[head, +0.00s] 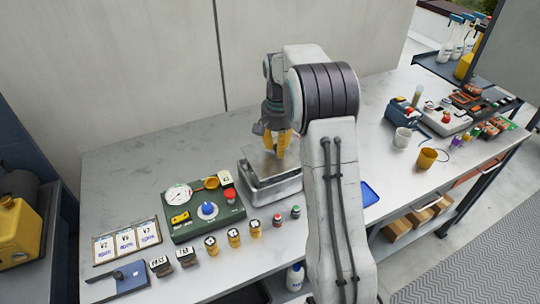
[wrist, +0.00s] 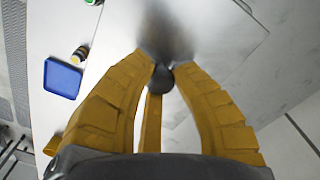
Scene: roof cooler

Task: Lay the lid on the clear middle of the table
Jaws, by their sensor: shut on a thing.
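My gripper (head: 275,143) is over the metal box (head: 272,190) near the middle of the table (head: 140,165). In the wrist view its yellow fingers (wrist: 160,72) are shut around the dark round knob of the lid. The lid (wrist: 205,30) is a flat, shiny metal plate spreading out beyond the fingers. In the head view the lid (head: 260,160) shows as a dull plate at the box's top, partly behind the fingers. I cannot tell whether lid and box touch. My arm hides part of the table right of the box.
A green panel (head: 204,214) with a gauge and knobs stands left of the box. Small bottles (head: 296,211) stand in front. A blue tray (head: 369,195) lies to the right, with cups (head: 427,158) and devices beyond. The table's back left is bare.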

